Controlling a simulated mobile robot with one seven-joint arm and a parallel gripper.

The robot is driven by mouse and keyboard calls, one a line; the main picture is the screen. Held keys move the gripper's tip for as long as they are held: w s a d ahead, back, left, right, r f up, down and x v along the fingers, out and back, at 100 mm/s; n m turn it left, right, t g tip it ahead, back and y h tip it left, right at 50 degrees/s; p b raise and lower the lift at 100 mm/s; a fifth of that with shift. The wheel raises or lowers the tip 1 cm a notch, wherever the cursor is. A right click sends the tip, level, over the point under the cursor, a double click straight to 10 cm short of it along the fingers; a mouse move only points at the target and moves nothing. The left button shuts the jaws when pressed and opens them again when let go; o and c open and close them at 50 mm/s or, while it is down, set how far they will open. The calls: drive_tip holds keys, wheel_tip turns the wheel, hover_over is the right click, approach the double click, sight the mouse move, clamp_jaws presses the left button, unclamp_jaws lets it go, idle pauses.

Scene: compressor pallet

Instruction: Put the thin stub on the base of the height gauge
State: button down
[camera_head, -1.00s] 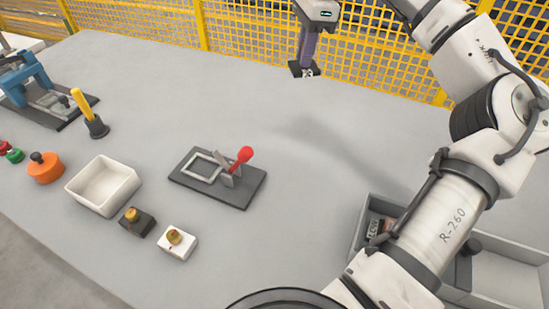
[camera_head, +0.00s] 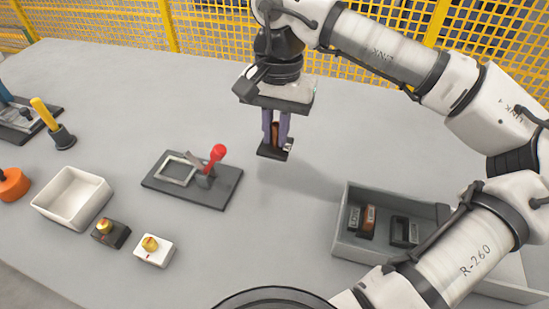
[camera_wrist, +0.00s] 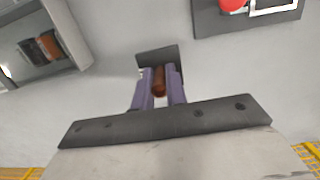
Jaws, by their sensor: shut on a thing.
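My gripper (camera_head: 272,135), with purple fingers, is shut on a brown upright piece (camera_head: 276,131) with a flat black base (camera_head: 272,152) and a small white mark. The wrist view shows the brown piece (camera_wrist: 158,85) between the fingers, with the black base (camera_wrist: 158,58) beyond the fingertips. It appears held above the bare table. I cannot tell whether it is the thin stub. No height gauge is plainly recognisable. A blue device on a dark base (camera_head: 22,128) is cut off at the left edge.
A red-handled clamp on a dark plate (camera_head: 212,194) lies left of my gripper. A grey tray (camera_head: 350,238) holds dark and orange blocks at right.

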drive_tip(key=shift+f, duration=3.85)
drive_tip(key=shift+f, duration=0.1)
drive_tip(key=shift+f+b, duration=0.15)
drive_tip(key=shift+b, duration=0.2)
drive_tip(key=c, duration=1.4)
unclamp_jaws()
drive_tip(key=shift+c, duration=0.2)
drive_tip(key=shift+r, duration=0.2)
